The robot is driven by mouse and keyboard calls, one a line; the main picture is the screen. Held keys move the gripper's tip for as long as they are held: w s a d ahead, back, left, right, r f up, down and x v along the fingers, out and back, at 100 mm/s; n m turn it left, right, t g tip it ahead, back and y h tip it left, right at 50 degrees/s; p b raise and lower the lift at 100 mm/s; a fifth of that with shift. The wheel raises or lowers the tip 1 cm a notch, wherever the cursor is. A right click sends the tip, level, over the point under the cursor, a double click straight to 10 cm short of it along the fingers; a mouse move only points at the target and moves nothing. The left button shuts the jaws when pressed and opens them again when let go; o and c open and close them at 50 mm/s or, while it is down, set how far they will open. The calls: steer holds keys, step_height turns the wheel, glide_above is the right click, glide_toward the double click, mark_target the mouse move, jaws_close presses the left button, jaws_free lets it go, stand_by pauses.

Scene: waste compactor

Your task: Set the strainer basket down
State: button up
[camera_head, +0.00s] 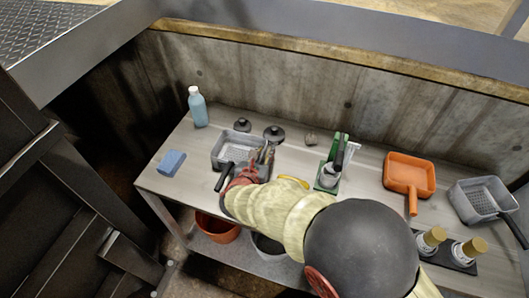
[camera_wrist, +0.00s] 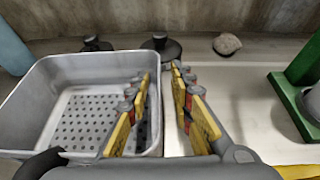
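A grey strainer basket (camera_head: 219,157) with a perforated floor and a black handle is at the left part of the metal table. In the wrist view the basket (camera_wrist: 37,98) fills the left side and looks level, apparently resting on the tabletop. My gripper (camera_head: 266,153) is at its right side. In the wrist view my gripper's fingers (camera_wrist: 160,80) are apart, the left one over the basket's inside and the right one outside its right wall. A clear gap shows between them, and neither visibly presses on the wall. My arm hides part of the basket in the head view.
Two dark knobbed lids (camera_head: 273,133) and a stone (camera_head: 311,139) lie behind. A blue bottle (camera_head: 198,108) and blue sponge (camera_head: 171,162) are left. A green stand (camera_head: 337,148), orange pan (camera_head: 408,174) and second grey strainer (camera_head: 482,199) are right. A concrete wall bounds the back.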

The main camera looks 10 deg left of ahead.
steer(key=shift+p, duration=0.7)
steer(key=p+v, duration=0.1)
steer(key=v, duration=0.3)
steer(key=p+v, duration=0.1)
steer(key=v, duration=0.3)
steer(key=p+v, duration=0.1)
steer(key=v, duration=0.3)
steer(key=shift+d+p, duration=0.25)
steer(key=shift+p, duration=0.15)
